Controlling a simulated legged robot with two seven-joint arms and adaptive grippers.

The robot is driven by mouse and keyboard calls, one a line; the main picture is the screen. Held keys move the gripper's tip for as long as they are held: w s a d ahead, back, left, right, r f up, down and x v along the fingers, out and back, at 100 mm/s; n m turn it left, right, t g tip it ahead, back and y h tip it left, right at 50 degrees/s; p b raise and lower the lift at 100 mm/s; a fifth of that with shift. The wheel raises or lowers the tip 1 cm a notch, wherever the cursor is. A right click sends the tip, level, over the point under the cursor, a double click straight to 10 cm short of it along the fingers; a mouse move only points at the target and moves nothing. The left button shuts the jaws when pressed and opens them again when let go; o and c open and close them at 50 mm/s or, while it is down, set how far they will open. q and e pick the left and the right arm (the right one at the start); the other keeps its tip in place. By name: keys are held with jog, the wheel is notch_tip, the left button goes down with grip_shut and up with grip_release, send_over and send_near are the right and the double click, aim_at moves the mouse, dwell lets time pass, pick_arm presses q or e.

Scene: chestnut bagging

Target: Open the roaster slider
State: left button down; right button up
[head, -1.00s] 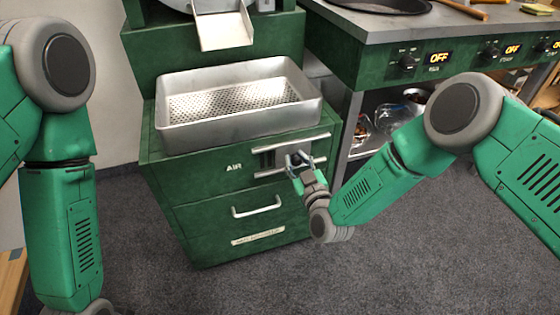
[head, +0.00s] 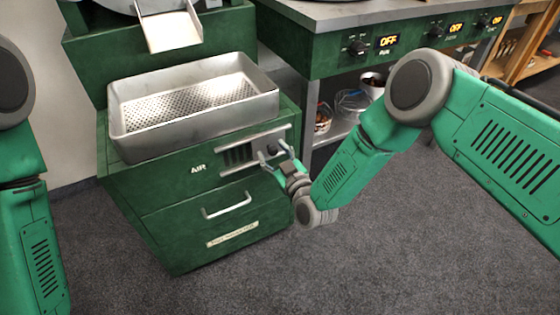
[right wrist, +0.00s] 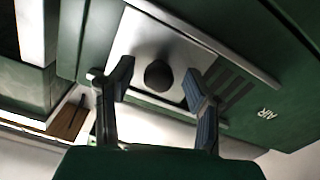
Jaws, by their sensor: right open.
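The roaster's air slider is a silver plate (right wrist: 135,40) with a round dark knob (right wrist: 158,75), set between two metal rails. In the head view the slider (head: 266,145) sits toward the right end of the rails, right of the "AIR" label. Dark vent slots (head: 238,155) show uncovered to its left; they also show in the right wrist view (right wrist: 232,92). My right gripper (head: 272,156) is open at the slider. In the right wrist view its fingers (right wrist: 160,88) stand either side of the knob, with visible gaps. My left gripper is out of view.
A perforated metal tray (head: 192,135) rests on the green roaster, below a chute (head: 172,32). A drawer handle (head: 227,205) is below the slider. A counter with knobs and "OFF" displays (head: 388,41) stands at right. The carpet in front is clear.

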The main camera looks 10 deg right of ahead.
jog(key=v, duration=1.1)
jog(key=shift+s, duration=0.25)
jog(key=shift+d+f, duration=0.1)
jog(key=shift+d, duration=0.05)
jog(key=s+d+f+m+g+h, duration=0.1)
jog(key=s+d+f+g, duration=0.35)
jog(key=s, duration=0.25)
jog(key=s+d+f+m+g+h, duration=0.1)
jog(key=s+d+f+g+h, duration=0.15)
jog(key=s+f+g, duration=0.45)
jog(key=s+d+r+m+g+h, duration=0.1)
jog(key=s+d+m+g, duration=0.1)
jog(key=s+d, duration=0.45)
jog(key=s+d+m+g+h, duration=0.1)
jog(key=s+d+m+g, duration=0.15)
jog(key=s, duration=0.65)
notch_tip(320, 180, up, 13)
jog(key=p, duration=1.3)
jog(key=shift+s+g, duration=0.3)
jog(key=shift+s, duration=0.1)
jog(key=shift+w+d+r+n, duration=0.1)
jog(key=shift+n, duration=0.15)
